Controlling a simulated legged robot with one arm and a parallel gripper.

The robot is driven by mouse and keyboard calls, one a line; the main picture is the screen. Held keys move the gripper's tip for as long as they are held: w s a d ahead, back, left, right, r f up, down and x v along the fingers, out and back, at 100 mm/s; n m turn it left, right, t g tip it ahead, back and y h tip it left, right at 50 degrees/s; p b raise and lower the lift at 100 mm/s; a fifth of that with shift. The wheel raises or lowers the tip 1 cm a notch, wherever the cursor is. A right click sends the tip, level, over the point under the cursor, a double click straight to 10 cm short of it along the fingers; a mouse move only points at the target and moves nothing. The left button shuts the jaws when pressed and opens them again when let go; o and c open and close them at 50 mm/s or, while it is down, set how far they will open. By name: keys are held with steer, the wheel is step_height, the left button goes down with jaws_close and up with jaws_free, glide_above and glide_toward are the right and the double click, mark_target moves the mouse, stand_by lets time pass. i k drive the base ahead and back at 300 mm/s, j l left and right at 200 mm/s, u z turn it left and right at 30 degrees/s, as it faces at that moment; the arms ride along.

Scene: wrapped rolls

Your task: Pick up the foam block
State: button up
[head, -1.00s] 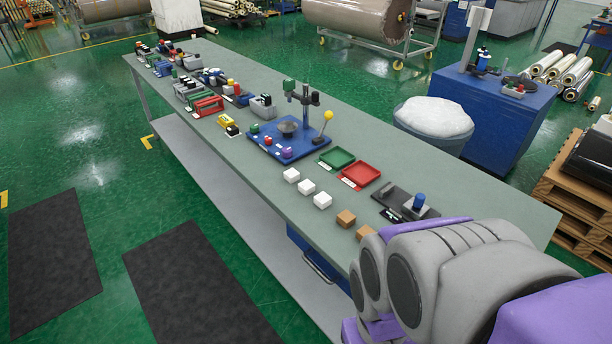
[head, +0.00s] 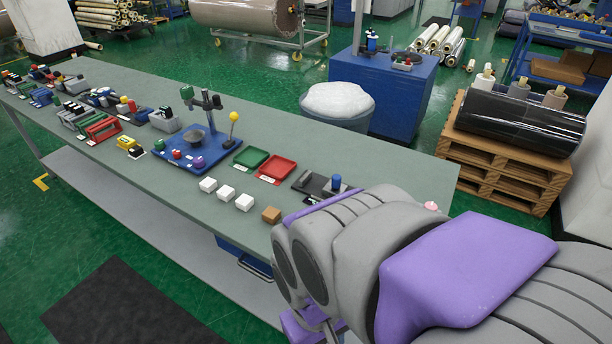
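A row of small blocks lies near the front edge of the long grey-green table. It has a white block (head: 208,185), a second white block (head: 225,193), a third white block (head: 244,202) and a brown block (head: 271,214). I cannot tell by look which of them is foam. My grey and purple arm fills the lower right and covers the table just right of the brown block.
A green tray (head: 251,158) and a red tray (head: 276,169) lie behind the blocks. A blue fixture (head: 198,150) with a yellow-knobbed lever stands to their left. A grey holder with a blue knob (head: 336,183) is beside my arm. Dark floor mats lie in front of the table.

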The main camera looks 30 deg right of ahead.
mark_target(226, 193)
steer(key=i+j+z, duration=0.1)
steer(key=i+j, duration=0.65)
